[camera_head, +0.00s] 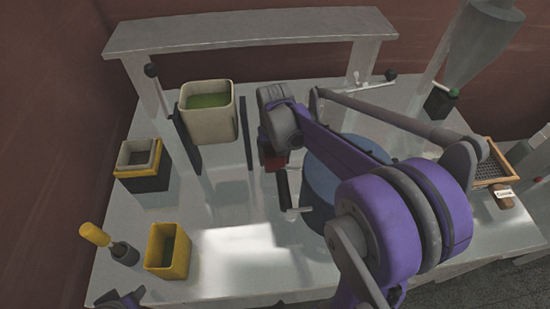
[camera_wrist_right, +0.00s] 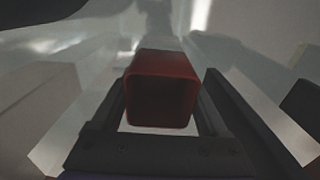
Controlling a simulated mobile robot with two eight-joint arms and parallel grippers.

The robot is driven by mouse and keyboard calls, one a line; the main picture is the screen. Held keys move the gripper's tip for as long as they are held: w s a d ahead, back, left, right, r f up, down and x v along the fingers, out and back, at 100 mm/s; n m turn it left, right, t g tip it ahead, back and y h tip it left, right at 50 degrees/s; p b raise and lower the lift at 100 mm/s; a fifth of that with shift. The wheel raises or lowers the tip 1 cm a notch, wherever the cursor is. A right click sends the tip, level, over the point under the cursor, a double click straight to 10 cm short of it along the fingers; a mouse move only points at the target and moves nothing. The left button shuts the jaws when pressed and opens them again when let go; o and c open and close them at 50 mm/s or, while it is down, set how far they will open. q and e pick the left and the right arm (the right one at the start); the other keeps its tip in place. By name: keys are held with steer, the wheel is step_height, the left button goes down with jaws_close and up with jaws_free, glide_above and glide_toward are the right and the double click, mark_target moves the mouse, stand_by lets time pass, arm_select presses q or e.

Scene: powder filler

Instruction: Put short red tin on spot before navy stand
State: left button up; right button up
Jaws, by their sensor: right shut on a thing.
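The short red tin (camera_wrist_right: 163,88) is square with an open top and sits between the two dark fingers of my right gripper (camera_wrist_right: 165,100) in the right wrist view. My right gripper is shut on it. In the head view only a small part of the red tin (camera_head: 273,162) shows below my right wrist, over the middle of the table; whether it touches the table is hard to tell. A dark, navy or black stand (camera_head: 143,184) at the left bears a yellow and grey square tin (camera_head: 138,158). Only a purple and dark piece of my left arm shows at the bottom left edge.
A cream bin (camera_head: 208,120) with green contents stands at the back. A yellow tin (camera_head: 167,252) and a yellow-handled tool (camera_head: 96,235) stand front left. A blue round thing (camera_head: 322,178) is partly behind my right arm. The front middle of the table (camera_head: 235,250) is clear.

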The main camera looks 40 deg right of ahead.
steer(key=shift+f, duration=0.25)
arm_select(q)
steer(key=shift+f, duration=0.15)
arm_select(e)
steer(key=shift+f, duration=0.2)
steer(key=o, duration=1.3)
steer(key=shift+r, duration=0.1)
